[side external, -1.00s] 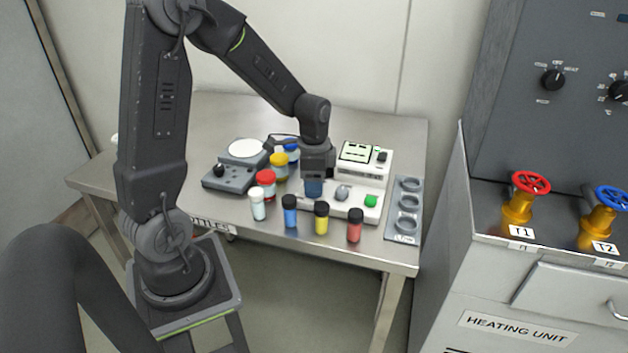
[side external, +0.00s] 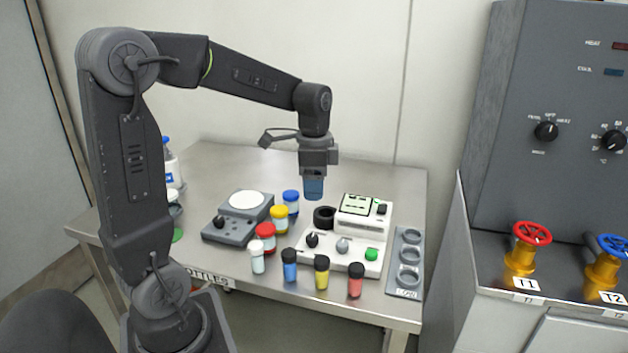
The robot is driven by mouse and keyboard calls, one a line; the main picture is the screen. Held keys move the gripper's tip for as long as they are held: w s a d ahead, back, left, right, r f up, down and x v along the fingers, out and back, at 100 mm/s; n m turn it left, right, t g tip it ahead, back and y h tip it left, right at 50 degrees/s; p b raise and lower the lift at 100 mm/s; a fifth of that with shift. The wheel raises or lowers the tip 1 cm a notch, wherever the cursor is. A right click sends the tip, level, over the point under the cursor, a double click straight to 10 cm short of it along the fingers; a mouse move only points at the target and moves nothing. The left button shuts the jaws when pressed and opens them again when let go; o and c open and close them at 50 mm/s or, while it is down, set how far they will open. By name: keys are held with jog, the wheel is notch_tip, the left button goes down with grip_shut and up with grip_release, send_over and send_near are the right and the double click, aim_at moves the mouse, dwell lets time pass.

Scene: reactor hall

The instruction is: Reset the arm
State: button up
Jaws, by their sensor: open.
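My arm reaches in from the left over the steel table (side external: 225,165). My gripper (side external: 313,190) points straight down, with bluish, see-through fingers. It is open and hangs in the air above the table, behind the white device (side external: 362,218) as seen here. Nothing shows between the fingers, and they touch nothing that I can see.
Below stand vials with white (side external: 257,258), blue (side external: 290,266), yellow (side external: 321,273) and red (side external: 355,281) contents. Jars with red (side external: 266,238), yellow (side external: 279,220) and blue (side external: 291,203) lids stand behind. A grey stirrer (side external: 237,220) is left, a ring holder (side external: 407,262) right. The heating unit (side external: 553,70) stands further right.

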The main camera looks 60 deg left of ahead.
jog(key=shift+r, duration=0.35)
jog(key=s+d+r+n+t, duration=0.2)
jog(key=s+d+n+t, duration=0.3)
jog(key=s+d, duration=0.7)
jog(key=shift+s+d+n+t, duration=0.3)
jog(key=shift+d+n, duration=0.2)
jog(key=shift+d, duration=0.65)
